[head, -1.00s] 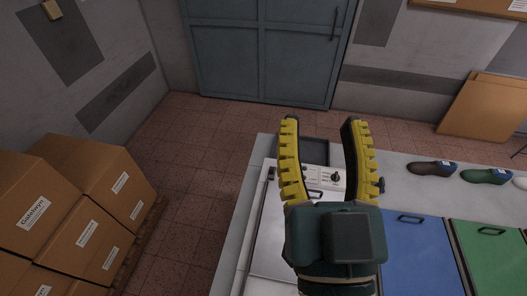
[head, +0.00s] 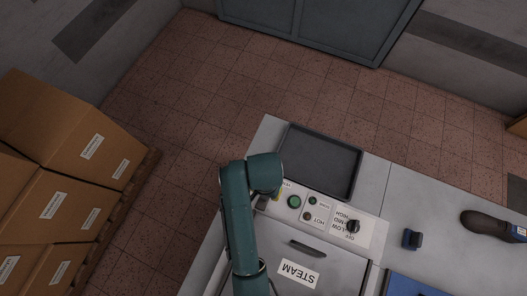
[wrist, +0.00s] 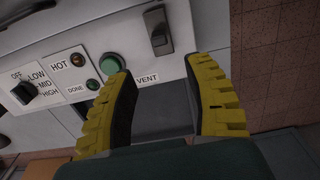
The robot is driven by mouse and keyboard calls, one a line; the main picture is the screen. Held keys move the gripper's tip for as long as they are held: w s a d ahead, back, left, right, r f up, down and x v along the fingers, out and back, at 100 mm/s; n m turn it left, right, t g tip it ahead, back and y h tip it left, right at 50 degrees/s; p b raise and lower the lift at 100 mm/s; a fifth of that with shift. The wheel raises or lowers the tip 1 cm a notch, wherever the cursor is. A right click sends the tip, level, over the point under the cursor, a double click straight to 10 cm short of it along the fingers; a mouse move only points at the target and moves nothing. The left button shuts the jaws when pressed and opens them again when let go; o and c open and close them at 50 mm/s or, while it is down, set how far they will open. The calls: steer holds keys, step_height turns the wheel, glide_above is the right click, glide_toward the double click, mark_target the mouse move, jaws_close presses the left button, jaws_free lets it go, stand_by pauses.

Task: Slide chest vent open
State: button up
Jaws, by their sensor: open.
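The steam chest (head: 325,262) shows in the head view with its STEAM label and dark handle. Its white control panel fills much of the wrist view (wrist: 70,92). The vent slider (wrist: 158,38), a dark slot with a grey tab, sits on the panel near the VENT label. My gripper (wrist: 162,68) is open and empty, its yellow-and-black fingers spread. The slider lies just beyond the gap between the fingertips, apart from them as far as I can tell. In the head view my teal arm hides the gripper and the slider.
A green button (wrist: 110,64) sits close to one fingertip. A dial (head: 352,226) and HOT and DONE lamps share the panel. A dark tray (head: 320,160) lies behind it. A blue block (head: 412,239) and dark shoe (head: 487,222) are right; cartons (head: 70,160) stand left.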

mark_target(264, 198)
steer(key=f, duration=1.1)
steer(key=shift+s+a, duration=0.1)
steer(key=shift+s, duration=0.2)
steer(key=shift+b, duration=0.3)
